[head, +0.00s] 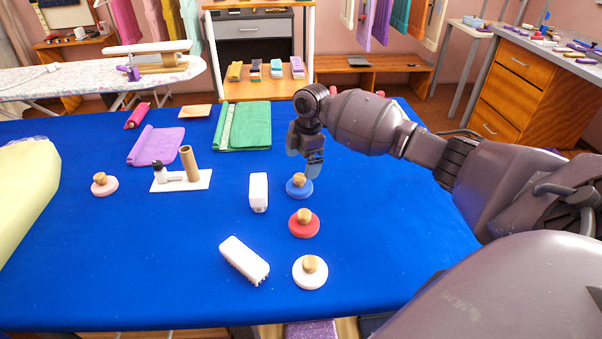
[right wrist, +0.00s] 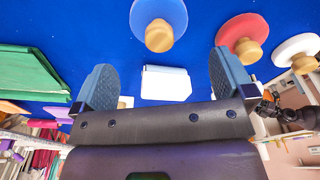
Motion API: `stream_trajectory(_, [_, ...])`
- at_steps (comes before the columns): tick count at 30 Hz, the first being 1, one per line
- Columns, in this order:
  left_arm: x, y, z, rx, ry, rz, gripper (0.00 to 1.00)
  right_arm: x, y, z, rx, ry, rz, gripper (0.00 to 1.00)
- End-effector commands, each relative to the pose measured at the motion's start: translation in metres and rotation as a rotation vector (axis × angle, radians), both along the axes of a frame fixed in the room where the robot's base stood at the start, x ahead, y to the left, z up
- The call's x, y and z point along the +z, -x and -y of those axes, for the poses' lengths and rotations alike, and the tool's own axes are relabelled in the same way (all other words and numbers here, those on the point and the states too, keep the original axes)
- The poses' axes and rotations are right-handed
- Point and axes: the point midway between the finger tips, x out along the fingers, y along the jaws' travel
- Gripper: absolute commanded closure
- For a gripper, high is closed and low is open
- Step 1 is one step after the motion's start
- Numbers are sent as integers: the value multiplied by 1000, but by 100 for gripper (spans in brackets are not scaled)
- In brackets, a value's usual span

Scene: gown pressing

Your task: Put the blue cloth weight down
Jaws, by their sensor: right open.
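The blue cloth weight (head: 294,192), a disc with a round wooden knob, rests flat on the blue table. It also shows in the right wrist view (right wrist: 150,12), with its knob in front of the fingertips. My right gripper (head: 313,167) is just above and beside it in the head view, partly covering its far right side. In the right wrist view the right gripper (right wrist: 163,78) has its fingers wide apart with nothing between them. My left gripper is not in view.
A red weight (head: 304,229) and a white weight (head: 310,280) stand nearer on the table (head: 150,270). A white block (head: 258,190) is just left of the blue weight. Green cloth (head: 250,127) lies at the back. Bare table lies right of the weights.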

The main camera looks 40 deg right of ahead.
Motion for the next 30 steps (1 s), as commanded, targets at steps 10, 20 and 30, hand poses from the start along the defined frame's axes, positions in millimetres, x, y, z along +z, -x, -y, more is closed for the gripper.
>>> stream_trajectory(10, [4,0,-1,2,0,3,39,43,1,6,0,0,0,0])
stream_trajectory(20, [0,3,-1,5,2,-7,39,46,1,6,0,-1,-1,0])
stream_trajectory(30, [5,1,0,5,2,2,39,48,1,7,0,-1,1,0])
